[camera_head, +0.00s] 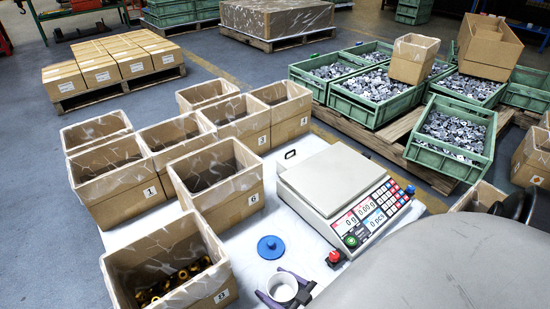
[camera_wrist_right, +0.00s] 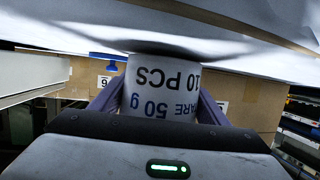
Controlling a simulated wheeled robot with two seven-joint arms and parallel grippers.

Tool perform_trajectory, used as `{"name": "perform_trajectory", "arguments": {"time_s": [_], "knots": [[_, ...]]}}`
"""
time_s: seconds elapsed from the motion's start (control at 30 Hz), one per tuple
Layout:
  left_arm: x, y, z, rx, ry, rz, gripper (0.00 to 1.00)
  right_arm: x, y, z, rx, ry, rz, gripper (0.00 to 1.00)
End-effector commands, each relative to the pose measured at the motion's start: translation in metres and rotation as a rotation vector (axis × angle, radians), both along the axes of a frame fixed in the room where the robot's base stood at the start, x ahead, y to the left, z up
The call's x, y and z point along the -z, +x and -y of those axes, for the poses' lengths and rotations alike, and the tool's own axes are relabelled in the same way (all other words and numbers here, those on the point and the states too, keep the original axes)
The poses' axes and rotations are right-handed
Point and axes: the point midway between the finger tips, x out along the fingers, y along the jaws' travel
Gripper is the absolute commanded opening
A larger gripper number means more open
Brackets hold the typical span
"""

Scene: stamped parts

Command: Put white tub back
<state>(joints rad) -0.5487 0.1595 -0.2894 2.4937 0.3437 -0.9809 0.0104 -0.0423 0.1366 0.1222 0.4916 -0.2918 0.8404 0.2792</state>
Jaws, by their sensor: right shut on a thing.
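The white tub (camera_head: 283,287) is at the bottom of the head view, open and empty-looking, on or just above the white tabletop. My right gripper (camera_head: 286,293) is shut on it, one finger on each side. In the right wrist view the tub (camera_wrist_right: 165,88) fills the gap between the purple fingers, its print "10 PCS" and "50 g" upside down. Its base is close to the white surface there, with a dark shadow; I cannot tell if it touches. A blue knobbed disc (camera_head: 270,247) lies on the table just behind the tub. My left gripper is not in view.
A counting scale (camera_head: 330,178) stands right of the disc, its display reading 0. A red button (camera_head: 335,257) is near its front corner. Lined cardboard boxes, including box 6 (camera_head: 237,207) and one with brass parts (camera_head: 215,292), stand left. Bare white table (camera_head: 245,262) lies between.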

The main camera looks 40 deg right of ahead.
Motion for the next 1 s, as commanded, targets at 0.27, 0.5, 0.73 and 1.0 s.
{"name": "perform_trajectory", "arguments": {"time_s": [0.27, 0.5, 0.73, 1.0], "knots": [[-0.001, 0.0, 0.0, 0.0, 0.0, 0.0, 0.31, -0.001, 0.0, 0.0, 0.0, 0.0, 0.001, 0.86], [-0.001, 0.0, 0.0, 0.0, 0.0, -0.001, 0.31, -0.001, 0.0, 0.0, -0.001, 0.0, 0.0, 0.88], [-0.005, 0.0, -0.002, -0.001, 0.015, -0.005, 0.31, -0.008, -0.015, 0.001, -0.001, 0.0, -0.002, 0.88], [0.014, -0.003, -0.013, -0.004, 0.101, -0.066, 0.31, -0.026, -0.069, 0.004, -0.001, 0.0, -0.003, 0.88]]}}
